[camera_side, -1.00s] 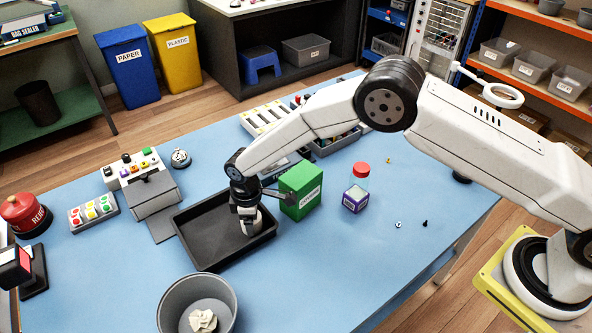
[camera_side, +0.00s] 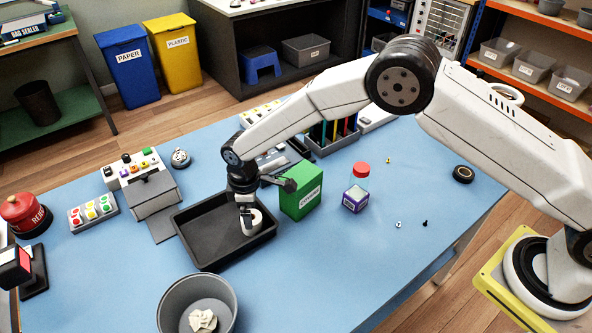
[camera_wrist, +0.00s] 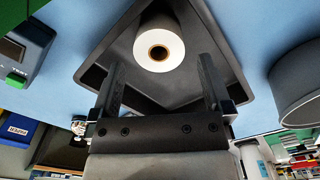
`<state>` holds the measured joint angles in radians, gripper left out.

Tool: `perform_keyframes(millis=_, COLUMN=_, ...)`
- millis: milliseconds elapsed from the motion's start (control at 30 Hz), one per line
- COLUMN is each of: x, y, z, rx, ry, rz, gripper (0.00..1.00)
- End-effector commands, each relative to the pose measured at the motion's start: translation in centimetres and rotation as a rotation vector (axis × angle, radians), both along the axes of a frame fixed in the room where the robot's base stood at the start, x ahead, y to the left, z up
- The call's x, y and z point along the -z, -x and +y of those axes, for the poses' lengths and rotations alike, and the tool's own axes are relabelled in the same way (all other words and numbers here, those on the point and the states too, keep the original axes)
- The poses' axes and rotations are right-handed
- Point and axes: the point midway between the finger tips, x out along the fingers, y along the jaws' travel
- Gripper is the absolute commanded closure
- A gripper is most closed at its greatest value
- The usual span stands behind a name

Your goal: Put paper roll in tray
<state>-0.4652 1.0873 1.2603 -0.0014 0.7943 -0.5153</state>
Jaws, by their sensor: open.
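The white paper roll (camera_side: 252,222) stands inside the black tray (camera_side: 204,252), near its right end. In the wrist view the paper roll (camera_wrist: 159,46) shows its round end with a brown core hole. It lies beyond and between my fingertips, with the tray's wall (camera_wrist: 232,78) around it. My gripper (camera_side: 246,218) is over the tray, beside and just above the roll. In the wrist view the jaws of my gripper (camera_wrist: 162,75) are spread wide, and nothing is held between them.
A green box (camera_side: 301,190) stands close to the tray's right side. A grey bin (camera_side: 172,312) with crumpled paper is in front. A grey ramped device (camera_side: 156,197) is at the tray's left.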

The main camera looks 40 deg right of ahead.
Motion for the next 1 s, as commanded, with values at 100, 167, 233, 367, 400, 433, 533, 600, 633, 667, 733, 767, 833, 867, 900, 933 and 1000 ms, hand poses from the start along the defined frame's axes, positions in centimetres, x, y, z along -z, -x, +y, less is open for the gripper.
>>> perform_keyframes(millis=100, x=-2.1, y=0.0, z=0.0, rx=0.0, ry=-0.001, rz=-0.003, gripper=0.0)
perform_keyframes(millis=167, x=-3.1, y=0.0, z=0.0, rx=0.0, ry=-0.001, rz=-0.002, gripper=0.0)
perform_keyframes(millis=233, x=-4.3, y=-0.1, z=0.0, rx=0.0, ry=-0.001, rz=-0.003, gripper=0.0)
perform_keyframes(millis=367, x=-6.0, y=0.0, z=0.0, rx=0.0, ry=-0.001, rz=-0.002, gripper=0.0)
perform_keyframes(millis=400, x=-6.4, y=0.0, z=0.0, rx=0.0, ry=-0.001, rz=-0.002, gripper=0.0)
perform_keyframes(millis=433, x=-6.7, y=0.0, z=0.0, rx=0.0, ry=-0.001, rz=-0.001, gripper=0.0)
perform_keyframes(millis=533, x=-7.4, y=0.0, z=0.0, rx=0.0, ry=0.0, rz=0.0, gripper=0.0)
perform_keyframes(millis=600, x=-7.7, y=0.0, z=0.0, rx=0.0, ry=0.0, rz=0.0, gripper=0.0)
perform_keyframes(millis=633, x=-7.8, y=0.0, z=0.0, rx=0.0, ry=0.0, rz=0.0, gripper=0.0)
perform_keyframes(millis=667, x=-7.8, y=0.0, z=0.0, rx=0.0, ry=0.0, rz=0.0, gripper=0.0)
perform_keyframes(millis=733, x=-7.9, y=0.0, z=0.0, rx=0.0, ry=0.0, rz=0.0, gripper=0.0)
perform_keyframes(millis=767, x=-7.9, y=0.0, z=0.0, rx=0.0, ry=0.0, rz=0.0, gripper=0.0)
perform_keyframes(millis=833, x=-7.9, y=0.0, z=0.0, rx=0.0, ry=0.001, rz=0.001, gripper=0.0)
perform_keyframes(millis=867, x=-7.9, y=0.0, z=0.0, rx=0.0, ry=0.0, rz=0.0, gripper=0.0)
perform_keyframes(millis=900, x=-7.9, y=0.0, z=0.0, rx=0.0, ry=0.0, rz=0.0, gripper=0.0)
perform_keyframes(millis=933, x=-7.8, y=0.0, z=0.0, rx=0.0, ry=0.0, rz=0.0, gripper=0.0)
perform_keyframes(millis=1000, x=-7.8, y=0.0, z=0.0, rx=0.0, ry=0.0, rz=0.0, gripper=0.0)
